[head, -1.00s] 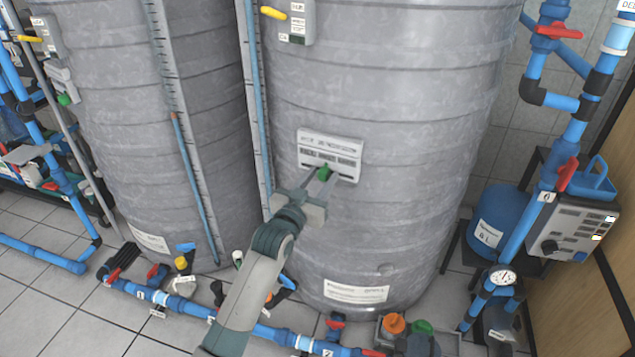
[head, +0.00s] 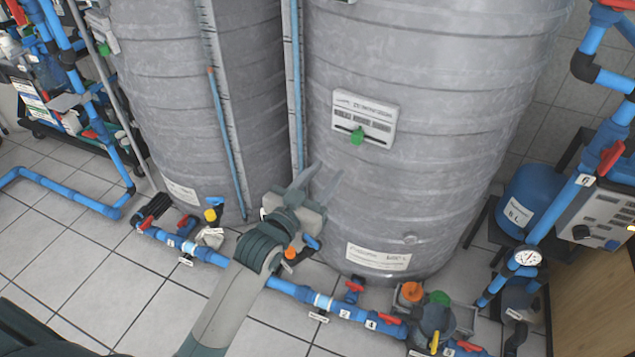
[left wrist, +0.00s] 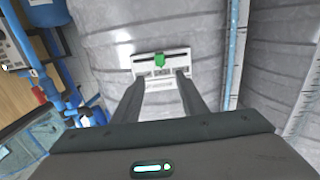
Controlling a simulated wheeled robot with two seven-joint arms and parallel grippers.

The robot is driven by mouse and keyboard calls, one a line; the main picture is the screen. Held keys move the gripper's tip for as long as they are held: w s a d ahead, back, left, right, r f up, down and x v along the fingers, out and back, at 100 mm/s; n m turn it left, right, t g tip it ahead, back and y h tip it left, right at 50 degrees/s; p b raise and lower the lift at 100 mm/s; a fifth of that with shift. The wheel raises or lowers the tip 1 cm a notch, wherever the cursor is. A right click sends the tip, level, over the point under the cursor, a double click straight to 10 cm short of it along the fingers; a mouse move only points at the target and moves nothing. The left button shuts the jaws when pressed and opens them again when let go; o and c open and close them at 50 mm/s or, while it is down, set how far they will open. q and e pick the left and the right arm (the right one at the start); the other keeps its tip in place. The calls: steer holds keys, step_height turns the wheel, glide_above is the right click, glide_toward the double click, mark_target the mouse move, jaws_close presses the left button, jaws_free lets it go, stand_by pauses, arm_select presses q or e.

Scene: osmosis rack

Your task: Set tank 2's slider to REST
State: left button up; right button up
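A white slider panel (head: 378,112) is fixed to the front of the right grey tank (head: 430,70). Its green slider knob (head: 357,135) sits on the slot along the panel's lower edge, left of the middle. My left gripper (head: 322,176) is below and left of the panel, apart from the knob, with its fingers spread and nothing between them. In the left wrist view the green knob (left wrist: 160,60) and panel (left wrist: 148,69) show beyond the open fingertips. The printed words are too small to read. My right gripper is not in view.
A second grey tank (head: 160,90) stands at left, with a level scale (head: 215,90) between the tanks. Blue pipes (head: 300,293) with red valves run along the floor in front. A blue vessel and control box (head: 605,215) stand at right.

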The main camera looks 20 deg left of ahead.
arm_select(q)
steer(key=s, duration=0.3)
steer(key=shift+a, duration=0.3)
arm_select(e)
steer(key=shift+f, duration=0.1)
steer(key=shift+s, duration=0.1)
